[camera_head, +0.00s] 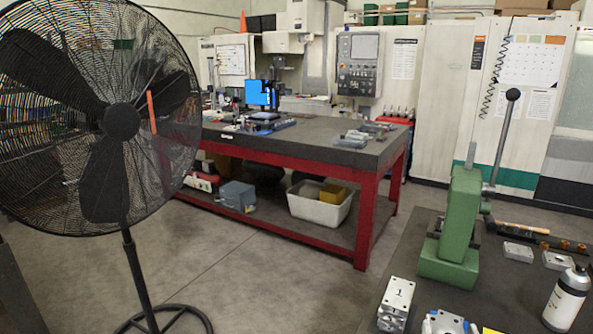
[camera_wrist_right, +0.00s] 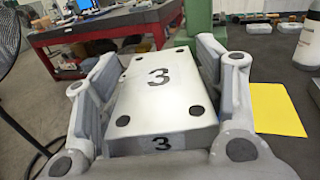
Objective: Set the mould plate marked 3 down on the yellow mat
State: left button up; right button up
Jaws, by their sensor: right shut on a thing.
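The mould plate marked 3 (camera_wrist_right: 158,90) is a pale metal block with dark round holes and a 3 on its top and on its near end. My right gripper (camera_wrist_right: 155,70) is shut on it, with one grey finger along each long side. The yellow mat (camera_wrist_right: 276,108) lies on the dark table to the right of the gripper in the wrist view, apart from the plate. A small yellow patch, perhaps the mat, shows at the bottom edge of the head view. My left gripper is not in view.
A mould plate marked 1 (camera_head: 396,303) is on the dark table (camera_head: 520,290). A green press (camera_head: 452,225) with a lever stands behind it. A white bottle (camera_head: 567,298) stands at the right, with small plates (camera_head: 518,252) farther back. A fan (camera_head: 118,120) stands left.

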jog(key=s+a+n+y, duration=0.2)
jog(key=a+y, duration=0.2)
jog(key=a, duration=0.5)
jog(key=shift+s+f, duration=0.3)
jog(key=shift+s, duration=0.05)
jog(key=w+d+m+h, duration=0.1)
jog(key=d, duration=0.2)
jog(key=w+d+h, duration=0.1)
jog(key=d+h, duration=0.1)
jog(key=d, duration=0.2)
jog(key=w+d+r+m+h, duration=0.1)
jog(key=d+h, duration=0.1)
jog(key=d, duration=0.2)
jog(key=shift+r+m, duration=0.1)
jog(key=shift+m, duration=0.2)
jog(key=d+m+h, duration=0.1)
jog(key=d, duration=0.2)
jog(key=d+m+g+h, duration=0.1)
jog(key=d, duration=0.3)
jog(key=d+r+m+g+h, duration=0.1)
jog(key=d+h, duration=0.1)
jog(key=d, duration=0.2)
jog(key=shift+d+r, duration=0.1)
